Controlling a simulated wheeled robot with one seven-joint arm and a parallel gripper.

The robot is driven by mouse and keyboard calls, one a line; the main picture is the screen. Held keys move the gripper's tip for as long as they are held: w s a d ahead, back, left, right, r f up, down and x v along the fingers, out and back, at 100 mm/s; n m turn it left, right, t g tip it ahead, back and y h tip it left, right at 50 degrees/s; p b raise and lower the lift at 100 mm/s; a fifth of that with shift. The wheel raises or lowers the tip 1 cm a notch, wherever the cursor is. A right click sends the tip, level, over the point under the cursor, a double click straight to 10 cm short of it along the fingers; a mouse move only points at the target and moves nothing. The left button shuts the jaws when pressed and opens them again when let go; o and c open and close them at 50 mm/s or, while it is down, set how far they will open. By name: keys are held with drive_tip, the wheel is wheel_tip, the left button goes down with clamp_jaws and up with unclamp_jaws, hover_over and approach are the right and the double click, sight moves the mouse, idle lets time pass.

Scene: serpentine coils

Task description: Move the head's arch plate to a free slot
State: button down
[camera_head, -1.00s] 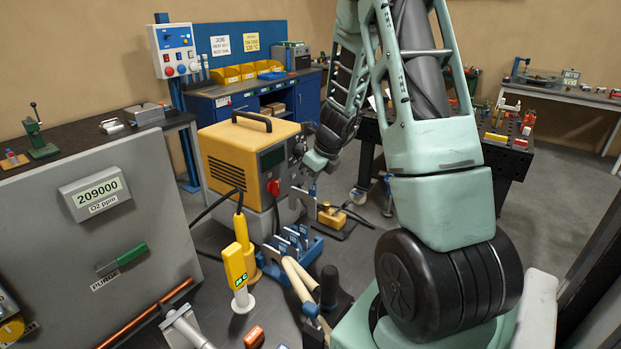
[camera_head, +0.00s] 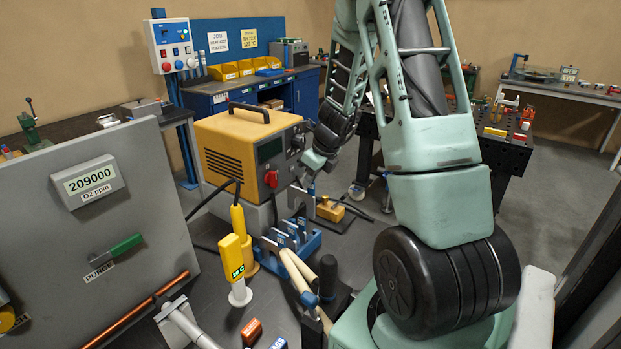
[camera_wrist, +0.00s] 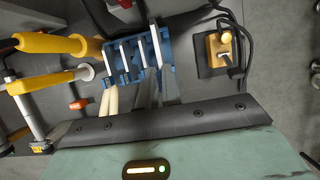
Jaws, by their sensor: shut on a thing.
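My gripper (camera_head: 311,184) is shut on a grey metal arch plate (camera_head: 311,204), which hangs below it in front of the orange power unit. A yellow block with a grey clamp-like part (camera_wrist: 225,45), possibly the head, lies right of the rack. The jaws' tips are partly hidden in the head view.
The orange power unit (camera_head: 240,150) stands close behind the gripper. A yellow-handled tool (camera_head: 233,258) and pale-handled tools (camera_head: 296,270) stand near the rack. A grey panel (camera_head: 130,210) fills the left.

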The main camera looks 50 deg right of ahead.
drive_tip(key=shift+f, duration=0.1)
drive_tip(key=b, duration=0.4)
hover_over(310, 208)
drive_tip(key=shift+d+f, duration=0.2)
drive_tip(key=shift+f, duration=1.9)
drive_tip(key=shift+f+b, duration=0.4)
drive_tip(key=shift+f, duration=0.2)
drive_tip(key=shift+f+b, duration=0.4)
drive_tip(key=shift+f, duration=0.3)
drive_tip(key=shift+f+b, duration=0.5)
drive_tip(key=shift+b, duration=0.1)
drive_tip(key=shift+f+b, duration=0.3)
drive_tip(key=shift+f+b, duration=0.45)
drive_tip(key=shift+f, duration=0.15)
